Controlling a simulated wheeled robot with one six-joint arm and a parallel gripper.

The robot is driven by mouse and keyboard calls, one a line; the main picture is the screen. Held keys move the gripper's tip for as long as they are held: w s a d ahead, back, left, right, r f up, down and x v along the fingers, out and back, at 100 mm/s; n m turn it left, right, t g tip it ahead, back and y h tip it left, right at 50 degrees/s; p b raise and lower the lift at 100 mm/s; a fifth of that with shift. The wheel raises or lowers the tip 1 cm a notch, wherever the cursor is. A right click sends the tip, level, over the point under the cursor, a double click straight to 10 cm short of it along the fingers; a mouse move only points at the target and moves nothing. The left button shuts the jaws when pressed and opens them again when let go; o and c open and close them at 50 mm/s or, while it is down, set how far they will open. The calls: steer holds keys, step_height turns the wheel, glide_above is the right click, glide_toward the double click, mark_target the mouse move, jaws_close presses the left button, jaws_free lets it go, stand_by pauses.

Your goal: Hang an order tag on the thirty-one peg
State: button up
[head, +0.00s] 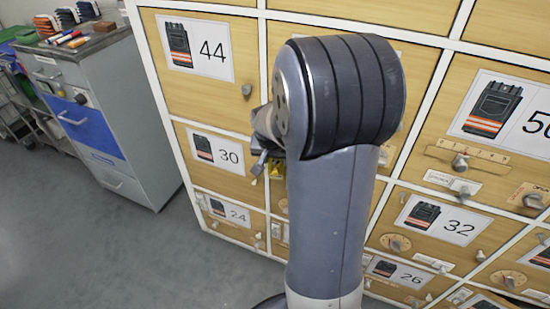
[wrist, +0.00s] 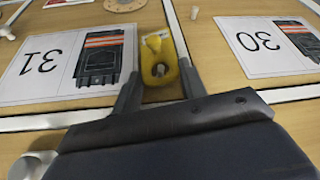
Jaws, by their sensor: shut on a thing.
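My gripper (wrist: 160,88) is shut on a yellow order tag (wrist: 170,88), its fingers on either side. The tag has a dark-edged hole with something pale in it; I cannot tell whether that is a peg. The wrist picture is upside down. The thirty-one label (wrist: 62,66) is left of the tag there, with a dark garment picture. In the head view the tag (head: 277,170) is a small yellow patch by my gripper (head: 266,160), and my arm hides most of the thirty-one door. I cannot make out the thirty-one peg for certain.
The 30 label (head: 216,150) is left of my gripper, with the 44 door (head: 205,55) above and the 32 label (head: 440,219) to the right. A pale peg (wrist: 195,12) and a round wooden disc (wrist: 124,5) stand out near the tag. A grey cabinet (head: 112,110) stands left; the floor between is clear.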

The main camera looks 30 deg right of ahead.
steer(key=o, duration=1.3)
steer(key=shift+w, duration=0.1)
steer(key=shift+c, duration=0.2)
steer(key=p+v, duration=0.2)
steer(key=v, duration=0.8)
steer(key=shift+a+r+p, duration=0.2)
steer(key=shift+r+p, duration=0.15)
steer(key=b+x, duration=0.2)
steer(key=x, duration=0.7)
steer(key=shift+d+f, duration=0.2)
steer(key=shift+f, duration=0.15)
